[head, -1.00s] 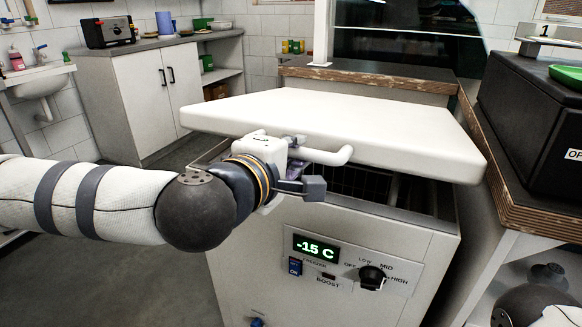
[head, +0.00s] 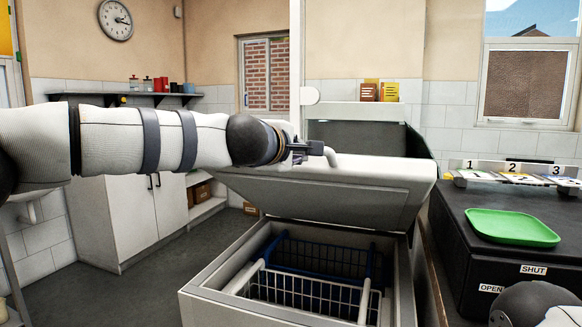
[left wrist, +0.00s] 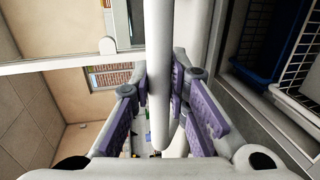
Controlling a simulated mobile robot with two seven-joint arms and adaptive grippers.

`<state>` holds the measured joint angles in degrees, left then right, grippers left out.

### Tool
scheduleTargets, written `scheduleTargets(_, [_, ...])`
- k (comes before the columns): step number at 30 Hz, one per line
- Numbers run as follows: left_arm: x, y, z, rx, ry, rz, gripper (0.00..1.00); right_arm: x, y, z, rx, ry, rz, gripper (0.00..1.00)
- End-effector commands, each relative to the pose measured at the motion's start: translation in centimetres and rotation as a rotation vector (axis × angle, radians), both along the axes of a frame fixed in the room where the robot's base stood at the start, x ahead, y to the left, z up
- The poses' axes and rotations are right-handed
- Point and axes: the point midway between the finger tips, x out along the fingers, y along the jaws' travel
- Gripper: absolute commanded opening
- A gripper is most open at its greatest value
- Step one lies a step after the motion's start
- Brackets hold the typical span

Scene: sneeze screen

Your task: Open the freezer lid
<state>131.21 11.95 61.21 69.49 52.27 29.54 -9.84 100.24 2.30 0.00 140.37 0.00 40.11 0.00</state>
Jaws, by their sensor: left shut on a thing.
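The white freezer lid (head: 345,188) is tilted up, its front edge raised high and its rear low at the back of the freezer body (head: 235,300). My left gripper (head: 300,150) is at the lid's raised front edge, shut on the white bar handle (head: 330,156). In the left wrist view, the handle (left wrist: 163,60) runs between the purple finger pads of my left gripper (left wrist: 163,100). The open freezer shows a white wire basket (head: 305,295) and a blue basket (head: 335,257). My right gripper is out of view.
A black box (head: 460,215) with a green tray (head: 512,227) stands on the right, beside the freezer. White cabinets (head: 140,220) are at the left, with grey floor between. A wall shelf (head: 120,99) and a clock (head: 115,19) are behind.

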Motion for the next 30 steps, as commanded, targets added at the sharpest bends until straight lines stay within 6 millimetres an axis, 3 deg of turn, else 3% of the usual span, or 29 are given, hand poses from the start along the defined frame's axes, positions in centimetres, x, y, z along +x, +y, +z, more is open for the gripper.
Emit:
scheduleTargets(13, [0.3, -0.1, 0.1, 0.000, 0.003, -0.002, 0.00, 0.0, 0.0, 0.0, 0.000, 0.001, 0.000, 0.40])
scheduleTargets(14, [0.3, -0.1, 0.1, 0.000, 0.003, -0.002, 0.20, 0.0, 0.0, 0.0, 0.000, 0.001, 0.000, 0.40])
scheduleTargets(16, [0.3, -0.1, 0.1, 0.000, 0.004, -0.001, 0.36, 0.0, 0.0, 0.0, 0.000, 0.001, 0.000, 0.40])
scheduleTargets(26, [0.1, 0.0, 0.2, 0.000, 0.003, 0.000, 0.36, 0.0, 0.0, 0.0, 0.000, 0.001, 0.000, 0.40])
scheduleTargets(30, [-1.9, 0.7, 0.7, 0.002, 0.003, -0.001, 0.36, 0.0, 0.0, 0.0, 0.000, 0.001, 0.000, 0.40])
